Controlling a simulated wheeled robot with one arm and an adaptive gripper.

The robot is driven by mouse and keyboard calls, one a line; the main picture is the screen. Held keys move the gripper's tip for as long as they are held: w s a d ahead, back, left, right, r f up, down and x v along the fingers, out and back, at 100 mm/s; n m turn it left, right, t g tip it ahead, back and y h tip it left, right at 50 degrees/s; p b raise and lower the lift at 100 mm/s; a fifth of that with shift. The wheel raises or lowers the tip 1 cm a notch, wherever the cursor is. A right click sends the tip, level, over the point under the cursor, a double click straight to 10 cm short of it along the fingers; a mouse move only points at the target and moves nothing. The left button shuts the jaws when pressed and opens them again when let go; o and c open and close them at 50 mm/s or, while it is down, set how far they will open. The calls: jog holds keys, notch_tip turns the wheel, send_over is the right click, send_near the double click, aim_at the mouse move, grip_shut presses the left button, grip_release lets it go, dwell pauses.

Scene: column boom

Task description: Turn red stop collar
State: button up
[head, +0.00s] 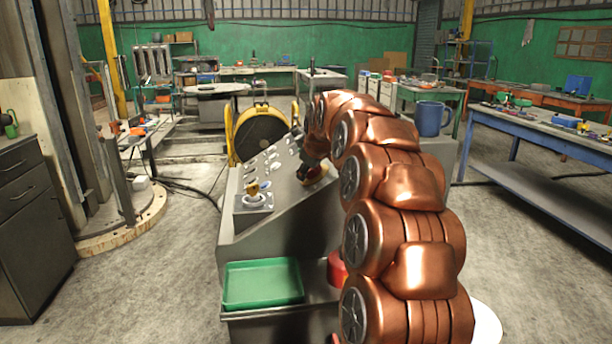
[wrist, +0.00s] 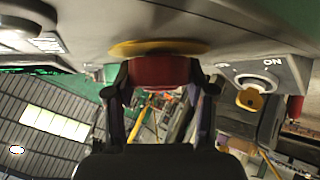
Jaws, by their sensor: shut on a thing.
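The red stop collar (wrist: 160,72) sits in front of a yellow disc (wrist: 158,47) on the grey console face. My gripper (wrist: 160,88) is shut on the collar, with one dark finger on each side of it. In the head view my gripper (head: 309,166) is at the right part of the sloped console (head: 287,207). There a bit of the red collar (head: 315,173) shows, but my copper arm hides much of that spot.
A green tray (head: 262,285) sits below the console. Floor at right is clear.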

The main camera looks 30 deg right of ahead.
jog(key=shift+d+h, duration=0.1)
jog(key=shift+h, duration=0.2)
jog(key=o, duration=1)
jog(key=shift+f, duration=0.1)
jog(key=shift+c, duration=0.2)
jog(key=shift+o, duration=1.1)
jog(key=v, duration=1.2)
